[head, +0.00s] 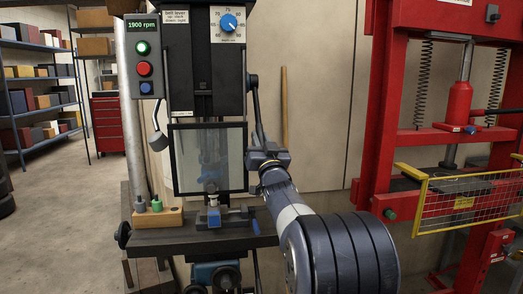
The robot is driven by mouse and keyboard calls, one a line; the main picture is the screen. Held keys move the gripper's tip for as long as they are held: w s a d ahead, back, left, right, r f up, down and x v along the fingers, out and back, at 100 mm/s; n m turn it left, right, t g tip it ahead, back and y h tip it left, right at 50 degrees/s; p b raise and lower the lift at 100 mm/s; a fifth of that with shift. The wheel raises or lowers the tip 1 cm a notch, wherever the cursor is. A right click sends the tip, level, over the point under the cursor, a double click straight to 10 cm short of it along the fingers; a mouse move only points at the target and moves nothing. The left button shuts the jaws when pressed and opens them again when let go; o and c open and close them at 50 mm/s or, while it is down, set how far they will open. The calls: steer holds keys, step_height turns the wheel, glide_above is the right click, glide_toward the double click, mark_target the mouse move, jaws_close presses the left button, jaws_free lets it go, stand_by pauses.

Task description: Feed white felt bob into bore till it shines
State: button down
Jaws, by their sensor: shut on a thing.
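A drill press (205,60) stands in front of me, its display reading 1900 rpm. Behind its clear guard (209,140), the spindle end and a small pale tip (211,187) show faintly; I cannot tell if this is the white felt bob. Below it, a vise (236,218) on the press table holds a small blue and grey part (214,214); its bore is too small to make out. My gripper (263,150) is shut at the lower end of the dark feed lever (256,105), right of the guard. My wrist hides part of its fingers.
A wooden block (158,218) with a green bob (156,205) and a grey bob (140,205) sits left of the vise. A red press frame (390,100) with a yellow mesh guard (460,205) stands at right. Shelves (40,90) and open floor lie at left.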

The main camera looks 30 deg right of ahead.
steer(key=shift+w+d+f+t+b, duration=0.1)
steer(key=shift+w+f+t+b, duration=0.3)
steer(key=shift+b, duration=0.2)
steer(key=c, duration=1.3)
jaws_free()
steer(key=b+v, duration=0.1)
steer(key=v, duration=0.9)
steer(key=shift+s, duration=0.4)
steer(key=shift+w+f, duration=0.1)
